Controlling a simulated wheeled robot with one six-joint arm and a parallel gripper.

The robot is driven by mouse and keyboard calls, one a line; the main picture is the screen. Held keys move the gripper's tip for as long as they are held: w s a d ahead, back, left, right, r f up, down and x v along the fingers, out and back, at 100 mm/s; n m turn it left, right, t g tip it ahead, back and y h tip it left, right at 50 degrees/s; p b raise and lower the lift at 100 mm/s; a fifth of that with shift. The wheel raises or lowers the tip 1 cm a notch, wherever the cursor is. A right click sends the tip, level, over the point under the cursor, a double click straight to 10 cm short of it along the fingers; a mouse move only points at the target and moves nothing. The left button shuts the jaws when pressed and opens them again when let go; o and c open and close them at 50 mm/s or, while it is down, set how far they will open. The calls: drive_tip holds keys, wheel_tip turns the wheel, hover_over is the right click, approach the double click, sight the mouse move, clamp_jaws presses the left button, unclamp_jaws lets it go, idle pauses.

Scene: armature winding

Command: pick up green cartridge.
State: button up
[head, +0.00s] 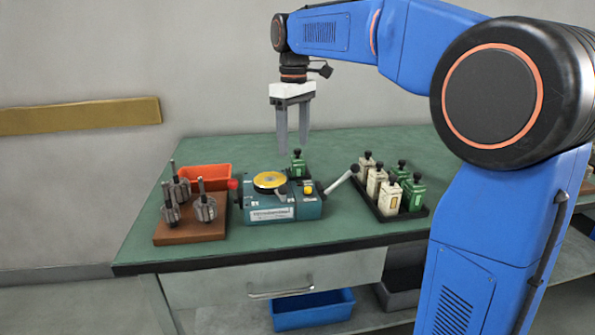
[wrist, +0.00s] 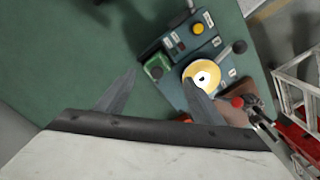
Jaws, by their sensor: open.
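A green cartridge (head: 298,167) with a black knob stands at the back of the blue-green winding machine (head: 285,208). In the wrist view the green cartridge (wrist: 155,65) shows between and beyond my fingertips, beside the yellow disc. Two more green cartridges, a front one (head: 414,194) and a back one (head: 402,171), stand in the dark tray (head: 388,215) at the right. My gripper (head: 293,149) is open and empty, pointing down above the cartridge at the machine. My fingers (wrist: 160,77) do not appear to touch it.
Several cream cartridges (head: 390,197) share the dark tray. A crank handle (head: 340,182) sticks out right of the machine. At the left are a brown board (head: 190,233) with armatures and an orange bin (head: 207,172). The green tabletop behind the machine is mostly clear.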

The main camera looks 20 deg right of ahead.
sight(298, 149)
drive_tip(key=f, duration=0.2)
drive_tip(key=d+f, duration=0.1)
drive_tip(key=f, duration=0.1)
drive_tip(key=shift+s, duration=0.1)
drive_tip(key=shift+f, duration=0.6)
drive_tip(key=shift+c, duration=0.3)
drive_tip(key=c, duration=1.1)
drive_tip(key=shift+o, duration=0.2)
wheel_tip(298, 149, up, 10)
